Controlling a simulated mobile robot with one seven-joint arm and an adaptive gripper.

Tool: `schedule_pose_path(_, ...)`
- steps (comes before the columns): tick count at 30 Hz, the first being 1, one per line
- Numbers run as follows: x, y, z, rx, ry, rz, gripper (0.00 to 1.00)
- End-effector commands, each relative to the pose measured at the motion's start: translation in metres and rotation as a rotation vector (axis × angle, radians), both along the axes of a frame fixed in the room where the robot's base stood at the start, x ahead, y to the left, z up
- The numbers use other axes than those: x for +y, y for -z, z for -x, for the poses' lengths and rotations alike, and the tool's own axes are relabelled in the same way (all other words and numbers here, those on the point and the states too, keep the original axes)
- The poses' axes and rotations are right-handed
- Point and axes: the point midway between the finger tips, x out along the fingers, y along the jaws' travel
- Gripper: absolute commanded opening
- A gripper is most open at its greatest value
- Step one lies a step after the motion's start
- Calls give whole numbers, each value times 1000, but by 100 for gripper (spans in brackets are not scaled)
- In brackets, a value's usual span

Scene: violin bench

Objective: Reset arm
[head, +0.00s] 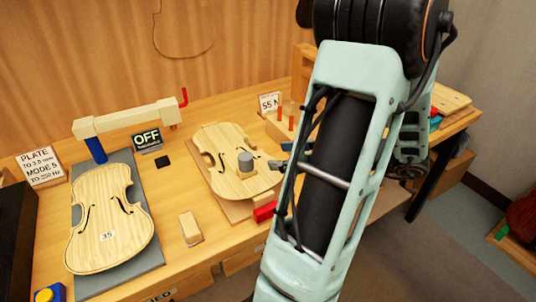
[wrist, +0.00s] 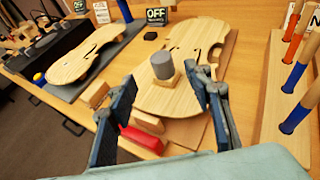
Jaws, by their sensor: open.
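My gripper (wrist: 165,115) is open and empty in the wrist view, its two blue-grey fingers spread on either side of a violin plate. In the head view my arm covers most of the gripper; only a small part of it shows beside the plate. That violin plate (head: 218,147) lies on a board in the middle of the bench, with a grey cylinder (head: 245,161) on a small wooden block on top of it. The cylinder (wrist: 162,65) stands upright beyond the fingertips, apart from them.
A red block (head: 264,211) sits at the board's near edge, and a wooden block (head: 190,228) stands between the plates. An OFF sign (head: 147,138) and a cream arm on a blue post stand behind. Handled tools (wrist: 297,78) stand in a rack at the right.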

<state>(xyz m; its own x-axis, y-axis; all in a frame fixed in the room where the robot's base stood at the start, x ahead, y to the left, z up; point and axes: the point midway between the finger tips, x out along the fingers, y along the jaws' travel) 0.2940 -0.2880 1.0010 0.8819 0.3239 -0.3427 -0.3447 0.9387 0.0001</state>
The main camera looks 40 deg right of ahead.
Motion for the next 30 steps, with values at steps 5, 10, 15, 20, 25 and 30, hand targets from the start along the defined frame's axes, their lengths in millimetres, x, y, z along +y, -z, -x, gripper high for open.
schedule_pose_path(5,-4,-5,12,1,0,0,46)
schedule_pose_path(10,-4,-5,13,0,-1,0,46)
schedule_pose_path(15,-4,-5,13,0,-1,0,46)
schedule_pose_path(20,-4,-5,13,0,-1,0,46)
schedule_pose_path(25,-4,-2,14,11,-7,13,46)
schedule_pose_path(30,-3,23,33,134,-83,160,46)
